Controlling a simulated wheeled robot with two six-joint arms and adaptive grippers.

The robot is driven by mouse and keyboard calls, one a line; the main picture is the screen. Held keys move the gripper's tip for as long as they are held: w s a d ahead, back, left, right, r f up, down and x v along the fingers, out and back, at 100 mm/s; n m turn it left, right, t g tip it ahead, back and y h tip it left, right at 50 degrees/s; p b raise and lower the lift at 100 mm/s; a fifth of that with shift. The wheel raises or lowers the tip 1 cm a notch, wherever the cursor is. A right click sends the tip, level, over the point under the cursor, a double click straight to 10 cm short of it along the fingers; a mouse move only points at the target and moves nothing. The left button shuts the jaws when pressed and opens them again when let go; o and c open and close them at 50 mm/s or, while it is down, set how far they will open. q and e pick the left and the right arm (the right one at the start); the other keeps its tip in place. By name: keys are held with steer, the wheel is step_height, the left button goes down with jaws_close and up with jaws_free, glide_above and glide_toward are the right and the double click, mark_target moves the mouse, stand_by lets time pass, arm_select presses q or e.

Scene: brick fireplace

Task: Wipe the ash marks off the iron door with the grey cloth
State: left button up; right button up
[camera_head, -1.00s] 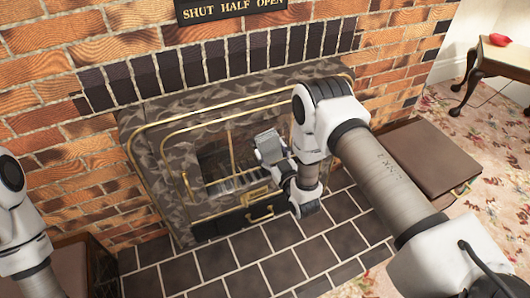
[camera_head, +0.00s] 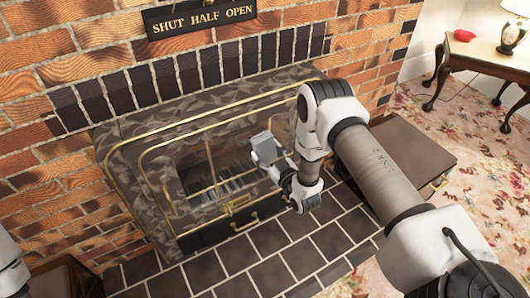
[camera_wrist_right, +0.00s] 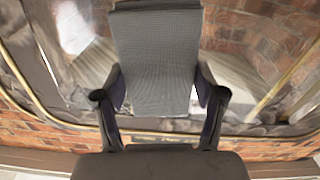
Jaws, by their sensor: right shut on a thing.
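The grey cloth (camera_head: 263,147) is a small, flat pad-like piece in my right gripper (camera_head: 276,163). In the right wrist view, the two dark fingers of this gripper (camera_wrist_right: 160,88) close on the sides of the cloth (camera_wrist_right: 155,45). The cloth is in front of the fireplace door (camera_head: 212,172), which has a glass pane and brass rails. I cannot tell whether the cloth touches it. Pale patches (camera_wrist_right: 72,28) show behind the cloth in the wrist view; I cannot tell ash from reflections. My left gripper is out of view; only a bit of its arm shows at the left edge.
A sign reading "SHUT HALF OPEN" (camera_head: 201,16) hangs above the fireplace. A brown box (camera_head: 405,150) stands right of it and a dark-tiled hearth (camera_head: 270,255) lies in front. A side table (camera_head: 480,52) with a lamp (camera_head: 511,33) and red object (camera_head: 464,35) is at the far right.

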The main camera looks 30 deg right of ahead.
steer(key=s+p, duration=0.3)
steer(key=s, duration=0.2)
steer(key=shift+s+d+r, duration=0.1)
steer(key=shift+s, duration=0.3)
steer(key=shift+s, duration=0.1)
steer(key=s+p, duration=0.1)
steer(key=s, duration=0.1)
steer(key=shift+s+p, duration=0.3)
steer(key=shift+s, duration=0.1)
